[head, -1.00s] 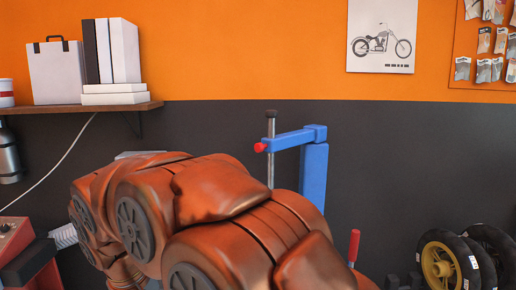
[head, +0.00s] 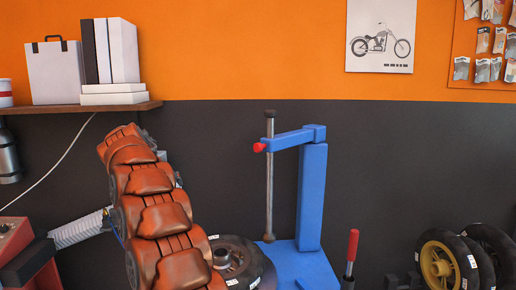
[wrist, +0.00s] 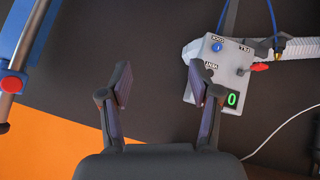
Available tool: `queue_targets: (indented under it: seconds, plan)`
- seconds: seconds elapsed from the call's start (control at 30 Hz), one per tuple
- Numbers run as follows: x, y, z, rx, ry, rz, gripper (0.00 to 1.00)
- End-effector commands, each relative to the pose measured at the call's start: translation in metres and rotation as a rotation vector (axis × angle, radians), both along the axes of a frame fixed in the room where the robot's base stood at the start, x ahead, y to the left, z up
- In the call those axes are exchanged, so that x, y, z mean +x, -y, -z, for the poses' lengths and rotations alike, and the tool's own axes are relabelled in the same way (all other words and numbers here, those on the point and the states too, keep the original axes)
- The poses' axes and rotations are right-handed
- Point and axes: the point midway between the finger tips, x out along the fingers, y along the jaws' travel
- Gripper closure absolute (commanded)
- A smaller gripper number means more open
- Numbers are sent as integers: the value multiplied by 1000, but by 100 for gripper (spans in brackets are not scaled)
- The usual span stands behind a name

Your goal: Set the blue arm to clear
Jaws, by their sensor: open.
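The blue arm (head: 290,140) reaches left from the top of a blue post (head: 312,195), with a red knob (head: 259,148) at its free end. A grey upright rod (head: 270,185) passes through that end. In the wrist view, the blue arm (wrist: 28,40) and its red knob (wrist: 12,84) are at the upper left, partly cut off. My gripper (wrist: 159,90) is open and empty, with dark wall between its fingers. It is to the right of the blue arm in that picture, apart from it. In the head view my gripper cannot be made out.
A grey control box (wrist: 217,75) with a green display reading 0 and a red lever (wrist: 260,67) is beside my right finger. A wheel (head: 240,265) lies by the blue base (head: 300,268). A red-handled lever (head: 352,245) stands to its right. A shelf (head: 75,109) is at left.

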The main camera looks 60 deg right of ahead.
Motion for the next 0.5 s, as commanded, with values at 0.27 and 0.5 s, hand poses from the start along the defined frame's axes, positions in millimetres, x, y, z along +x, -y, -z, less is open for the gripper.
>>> queue_targets:
  seconds: [0.27,0.5]
  plan:
    - [15,92,-21,-140,132,189,37]
    - [2,159,-37,-276,240,348,37]
